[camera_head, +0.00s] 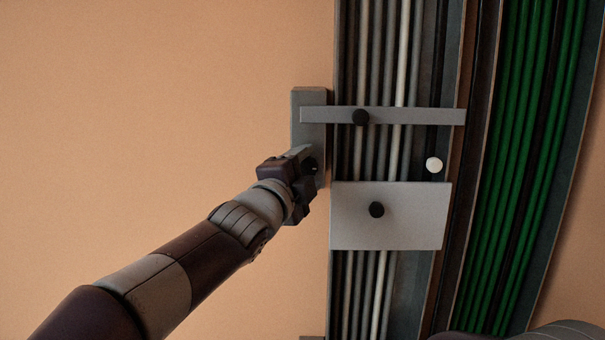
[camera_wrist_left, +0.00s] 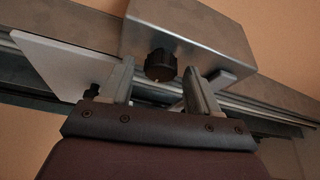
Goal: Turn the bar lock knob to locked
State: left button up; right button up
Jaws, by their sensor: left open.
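A grey block (camera_head: 309,103) stands at the left edge of the cable channel, and it also shows in the left wrist view (camera_wrist_left: 215,42). A dark round knob (camera_wrist_left: 160,65) sits on the block's face. A flat grey bar (camera_head: 425,116) runs right from the block across the cables and carries a black knob (camera_head: 361,117). My left gripper (camera_head: 309,164) is at the block's lower part. In the left wrist view its two open fingers (camera_wrist_left: 161,84) stand on either side of the block's knob, with gaps visible. Whether the fingertips reach around the knob is unclear. The knob's setting cannot be read.
A light grey plate (camera_head: 415,218) with a black knob (camera_head: 376,210) lies over the cables below the bar. A white round knob (camera_head: 434,165) is between them. Green cables (camera_head: 525,150) run in a channel at right. The tan wall at left is clear.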

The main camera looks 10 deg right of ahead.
pick_arm(q)
jog(key=shift+s+a+f, duration=0.1)
jog(key=shift+s+a, duration=0.1)
jog(key=r+b+v, duration=0.1)
jog(key=b+v, duration=0.3)
jog(key=v, duration=0.8)
jog(key=shift+f, duration=0.4)
